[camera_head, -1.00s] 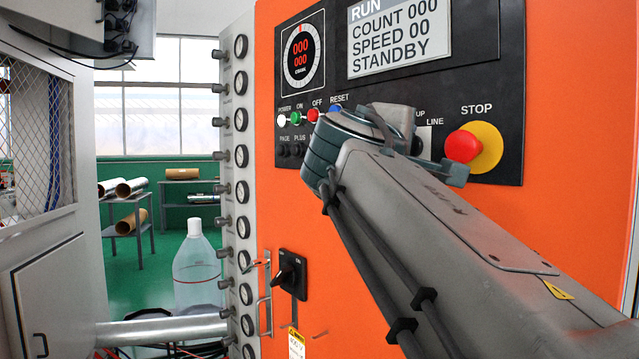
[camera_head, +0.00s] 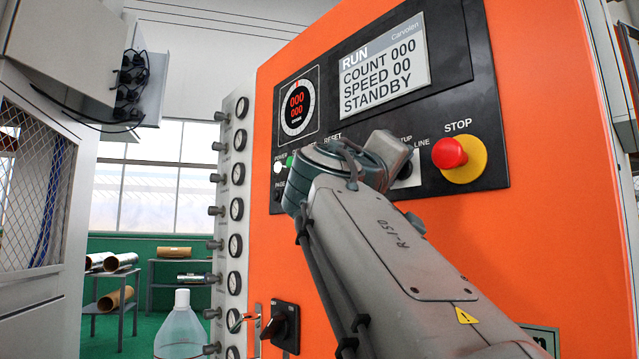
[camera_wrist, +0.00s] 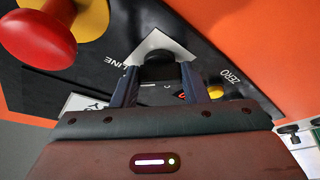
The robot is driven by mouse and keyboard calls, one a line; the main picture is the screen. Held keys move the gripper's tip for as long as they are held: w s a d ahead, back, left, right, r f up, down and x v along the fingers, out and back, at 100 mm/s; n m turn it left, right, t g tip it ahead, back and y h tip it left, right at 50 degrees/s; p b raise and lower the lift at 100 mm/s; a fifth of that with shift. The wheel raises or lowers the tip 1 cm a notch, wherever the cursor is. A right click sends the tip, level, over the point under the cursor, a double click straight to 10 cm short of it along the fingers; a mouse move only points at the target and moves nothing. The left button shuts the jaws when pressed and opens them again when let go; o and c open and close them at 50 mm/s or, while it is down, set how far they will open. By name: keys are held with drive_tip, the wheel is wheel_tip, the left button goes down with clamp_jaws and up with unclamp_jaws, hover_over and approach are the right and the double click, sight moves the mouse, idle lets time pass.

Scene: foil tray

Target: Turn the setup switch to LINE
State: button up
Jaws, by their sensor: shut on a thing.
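The setup switch is a black knob (camera_wrist: 158,67) on a pale, diamond-shaped plate (camera_wrist: 163,42) in the wrist view. The printed word LINE lies to the left of the plate there. My gripper (camera_wrist: 160,76) has its two dark fingers on either side of the knob and is shut on it. Which mark the knob points to cannot be told. Part of the switch plate (camera_head: 407,172) shows beside my wrist, below a partly covered SETUP label and near LINE.
The red STOP button (camera_head: 449,153) on its yellow disc stands close right of the switch; it also shows in the wrist view (camera_wrist: 38,28). The screen (camera_head: 384,64) reads RUN, COUNT 000, SPEED 00, STANDBY. A black rotary handle (camera_head: 281,326) sits lower on the orange cabinet (camera_head: 375,290).

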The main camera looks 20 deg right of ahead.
idle(0.4)
drive_tip(key=o, duration=1)
drive_tip(key=shift+a, duration=0.1)
